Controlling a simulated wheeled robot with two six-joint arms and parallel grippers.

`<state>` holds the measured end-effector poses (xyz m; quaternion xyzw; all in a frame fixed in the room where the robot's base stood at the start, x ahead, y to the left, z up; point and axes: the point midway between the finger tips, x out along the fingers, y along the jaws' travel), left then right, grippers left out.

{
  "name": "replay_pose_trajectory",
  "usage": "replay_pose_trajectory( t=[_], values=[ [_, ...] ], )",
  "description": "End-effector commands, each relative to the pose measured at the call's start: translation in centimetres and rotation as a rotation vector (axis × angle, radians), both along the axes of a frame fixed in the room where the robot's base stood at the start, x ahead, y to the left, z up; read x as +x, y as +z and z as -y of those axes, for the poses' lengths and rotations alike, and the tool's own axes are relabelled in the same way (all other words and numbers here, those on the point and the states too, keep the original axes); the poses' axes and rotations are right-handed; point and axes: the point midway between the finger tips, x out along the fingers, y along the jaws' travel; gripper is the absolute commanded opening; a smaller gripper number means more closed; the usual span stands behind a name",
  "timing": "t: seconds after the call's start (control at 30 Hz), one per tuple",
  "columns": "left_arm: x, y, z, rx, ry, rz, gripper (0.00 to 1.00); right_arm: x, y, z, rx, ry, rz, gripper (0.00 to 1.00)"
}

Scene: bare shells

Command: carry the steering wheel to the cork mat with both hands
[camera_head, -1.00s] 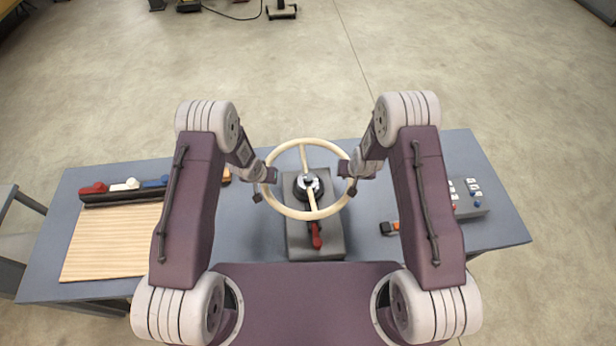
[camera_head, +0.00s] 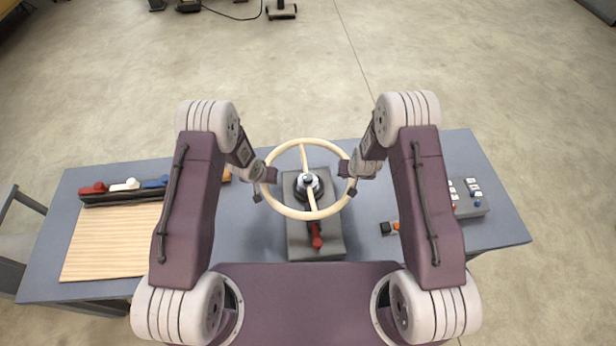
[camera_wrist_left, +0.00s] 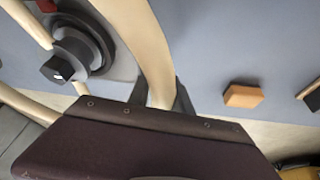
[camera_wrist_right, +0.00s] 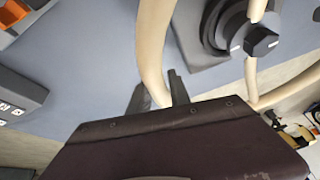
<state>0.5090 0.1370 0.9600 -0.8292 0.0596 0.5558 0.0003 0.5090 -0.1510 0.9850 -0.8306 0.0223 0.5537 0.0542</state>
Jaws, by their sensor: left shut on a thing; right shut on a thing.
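The steering wheel (camera_head: 290,213) is a cream ring with two visible spokes. It lies over a grey block (camera_head: 330,243) with a dark round post. I cannot tell whether its hub rests on the post. My left gripper (camera_head: 262,187) is shut on the rim's left side, and the rim runs between its fingers in the left wrist view (camera_wrist_left: 160,98). My right gripper (camera_head: 347,183) is shut on the rim's right side, also seen in the right wrist view (camera_wrist_right: 158,92). The tan, striped mat (camera_head: 105,245) lies flat at the table's left, partly behind my left arm.
A dark rack (camera_head: 120,197) with red, white and blue pieces stands along the mat's back edge. A red-handled part (camera_head: 316,240) lies on the block's front.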

Motion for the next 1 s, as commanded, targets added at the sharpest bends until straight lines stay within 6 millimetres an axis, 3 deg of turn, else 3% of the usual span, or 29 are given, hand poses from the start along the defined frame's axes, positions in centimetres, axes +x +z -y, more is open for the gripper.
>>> replay_pose_trajectory(
  t=[0.37,0.77,1.0],
  values=[
    [0.0,0.5,-0.3,0.002,0.004,-0.001,0.0,0.2,0.6,0.2,0.001,-0.006,0.006,0.0],
    [-0.1,4.8,-0.3,0.002,0.005,-0.003,0.0,0.2,5.0,0.3,0.0,-0.008,0.005,0.0],
    [-0.1,5.0,-0.3,0.003,0.005,-0.004,0.0,0.2,5.2,0.3,0.0,-0.008,0.005,0.0]
  ],
)
